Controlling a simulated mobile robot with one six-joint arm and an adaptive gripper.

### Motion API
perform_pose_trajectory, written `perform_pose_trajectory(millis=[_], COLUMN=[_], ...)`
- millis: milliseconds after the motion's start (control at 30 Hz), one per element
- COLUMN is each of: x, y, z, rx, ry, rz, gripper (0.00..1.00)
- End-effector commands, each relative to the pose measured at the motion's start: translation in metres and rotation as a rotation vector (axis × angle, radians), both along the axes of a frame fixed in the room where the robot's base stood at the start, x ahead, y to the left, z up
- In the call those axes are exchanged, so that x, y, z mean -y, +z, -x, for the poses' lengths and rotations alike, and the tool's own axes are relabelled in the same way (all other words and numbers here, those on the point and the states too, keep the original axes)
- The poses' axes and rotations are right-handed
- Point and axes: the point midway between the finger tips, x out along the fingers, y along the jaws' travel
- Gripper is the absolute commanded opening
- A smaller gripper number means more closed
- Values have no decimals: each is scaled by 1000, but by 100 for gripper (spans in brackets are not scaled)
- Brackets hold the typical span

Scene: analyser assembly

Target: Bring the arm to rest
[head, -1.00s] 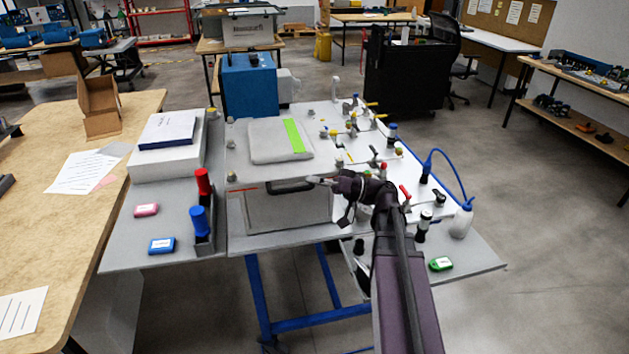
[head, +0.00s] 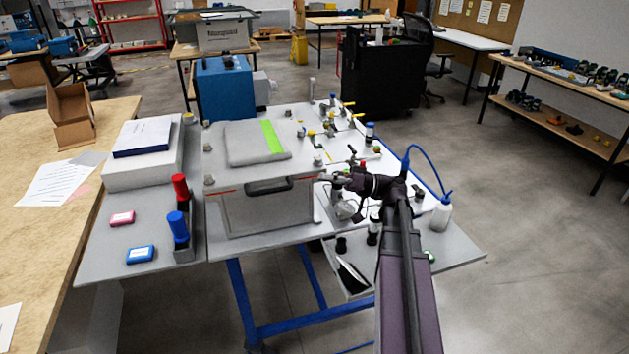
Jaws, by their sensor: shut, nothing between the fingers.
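My gripper (head: 326,177) is at the end of my dark arm, which reaches up from the lower right of the head view. Its fingers point left, close to the right front of the grey analyser case (head: 268,212) with its dark handle (head: 269,185). The fingers are shut and empty. I cannot tell whether they touch the case. The wrist and forearm hide part of the panel and bench on the right.
Valves and fittings crowd the white panel (head: 299,132). A white wash bottle (head: 441,214) with a blue tube stands right of my arm. Red (head: 181,188) and blue (head: 178,228) bottles stand left of the case. Open floor (head: 540,270) lies on the right.

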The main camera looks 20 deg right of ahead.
Motion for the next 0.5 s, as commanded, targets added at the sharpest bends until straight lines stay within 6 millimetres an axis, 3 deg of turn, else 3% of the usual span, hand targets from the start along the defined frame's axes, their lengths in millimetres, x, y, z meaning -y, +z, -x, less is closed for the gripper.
perform_pose_trajectory(millis=[500], x=[8], y=[-3], z=[0], rx=[0], ry=[1], rz=[0], gripper=[0])
